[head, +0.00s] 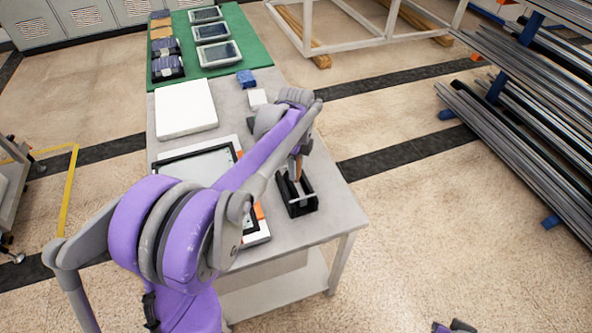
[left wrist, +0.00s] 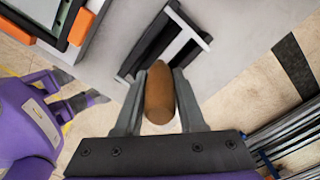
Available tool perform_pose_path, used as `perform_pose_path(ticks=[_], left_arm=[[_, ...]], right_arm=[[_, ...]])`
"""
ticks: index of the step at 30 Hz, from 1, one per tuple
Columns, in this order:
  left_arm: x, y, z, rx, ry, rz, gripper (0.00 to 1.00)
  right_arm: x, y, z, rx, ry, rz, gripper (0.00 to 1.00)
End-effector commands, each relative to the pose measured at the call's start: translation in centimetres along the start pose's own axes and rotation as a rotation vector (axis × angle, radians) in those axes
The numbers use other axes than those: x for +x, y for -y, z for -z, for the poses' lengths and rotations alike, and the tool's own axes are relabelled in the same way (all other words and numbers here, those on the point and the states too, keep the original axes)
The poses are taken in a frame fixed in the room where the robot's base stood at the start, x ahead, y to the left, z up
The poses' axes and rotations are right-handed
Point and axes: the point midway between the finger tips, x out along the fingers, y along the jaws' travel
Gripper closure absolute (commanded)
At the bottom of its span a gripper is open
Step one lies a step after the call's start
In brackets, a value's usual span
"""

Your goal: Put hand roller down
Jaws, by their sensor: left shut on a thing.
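The hand roller's brown wooden handle (left wrist: 159,95) is between the fingers of my left gripper (left wrist: 157,80), which is shut on it. In the head view the handle (head: 299,168) stands steeply above a black cradle (head: 312,204) near the table's right edge. The cradle (left wrist: 127,77) also shows just beyond the fingertips in the left wrist view. The roller's lower end is largely hidden, and I cannot tell whether it touches the cradle. My right gripper (left wrist: 80,89) is away from the table, with its fingers apart and empty.
A framed tablet-like panel with orange corners (head: 186,165) lies left of the cradle, partly behind my arm. A white block (head: 185,108), a small blue block (head: 245,78) and a green mat (head: 240,40) are further back. Bare tabletop (head: 338,205) lies right of the cradle.

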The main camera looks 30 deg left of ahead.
Motion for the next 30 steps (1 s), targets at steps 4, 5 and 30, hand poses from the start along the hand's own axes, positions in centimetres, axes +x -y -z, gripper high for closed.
perform_pose_path(ticks=[4, 5, 30], left_arm=[[1.0, -0.03, 0.01, 0.0, 0.0, 0.0, 1.0], [1.01, -0.03, 0.01, 0.0, 0.0, 0.0, 1.0], [0.71, 0.0, 0.0, 0.0, 0.0, 0.0, 0.31]], right_arm=[[0.05, 0.0, -0.04, 0.0, 0.0, 0.0, 1.0], [0.05, 0.0, -0.04, 0.0, 0.0, 0.0, 1.0], [-0.07, 0.0, 0.07, 0.0, 0.0, 0.0, 1.0]])
